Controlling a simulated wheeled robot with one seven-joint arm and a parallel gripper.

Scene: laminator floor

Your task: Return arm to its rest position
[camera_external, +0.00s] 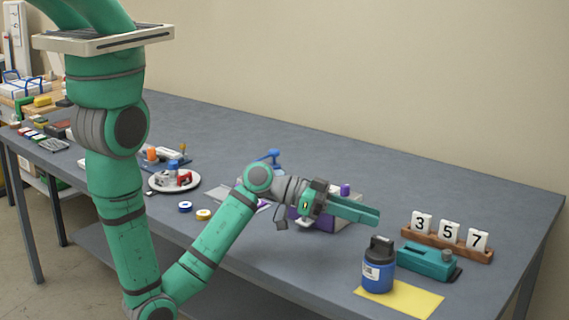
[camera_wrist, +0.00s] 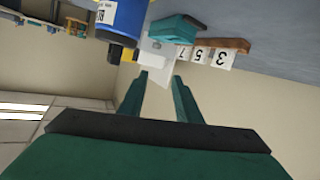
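My green arm reaches down in front of the table and back up over it in the outside view. My gripper (camera_external: 368,215) points right, above the table and to the left of the number tiles. In the wrist view, which is turned upside down, my gripper (camera_wrist: 160,78) has its two teal fingers apart with nothing held between them. In the outside view the gripper overlaps a grey and purple box (camera_external: 318,220); I cannot tell whether they touch.
A blue bottle (camera_external: 377,272) stands on a yellow sheet (camera_external: 415,299). A teal device (camera_external: 426,263) and a wooden rack (camera_external: 460,248) of number tiles are at the right. A white plate (camera_external: 158,186) and tape rolls (camera_external: 203,215) lie left. The grey table's (camera_external: 270,135) back is clear.

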